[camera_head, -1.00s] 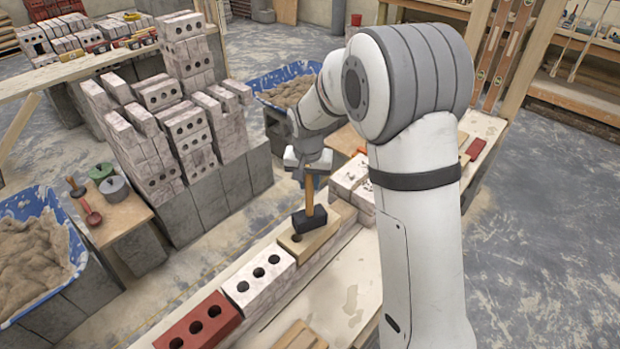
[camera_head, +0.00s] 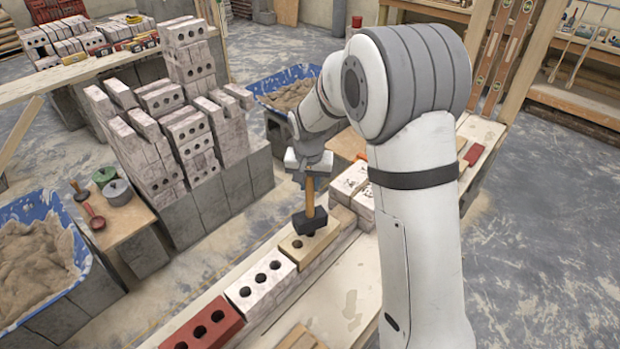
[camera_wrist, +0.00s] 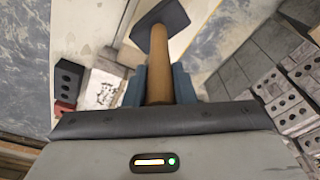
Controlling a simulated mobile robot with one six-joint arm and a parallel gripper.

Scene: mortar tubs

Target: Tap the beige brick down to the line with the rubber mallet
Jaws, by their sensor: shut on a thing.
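My gripper (camera_head: 309,177) is shut on the wooden handle of the rubber mallet (camera_head: 310,221). The mallet hangs with its dark head down, over the right part of the beige brick (camera_head: 298,248). I cannot tell whether the head touches the brick. The beige brick lies in the row behind the white brick (camera_head: 260,289), with one dark hole showing; the head hides part of its top. In the wrist view the mallet's handle (camera_wrist: 159,70) runs out between the blue-grey fingers to the dark head. I cannot make out the line.
A red brick (camera_head: 203,325) lies at the near end of the row. Pale bricks (camera_head: 350,182) stand right of my gripper. A tall brick stack (camera_head: 190,130) stands to the left. Blue mortar tubs (camera_head: 40,255) stand at left and behind. The plank right of the row has clear room.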

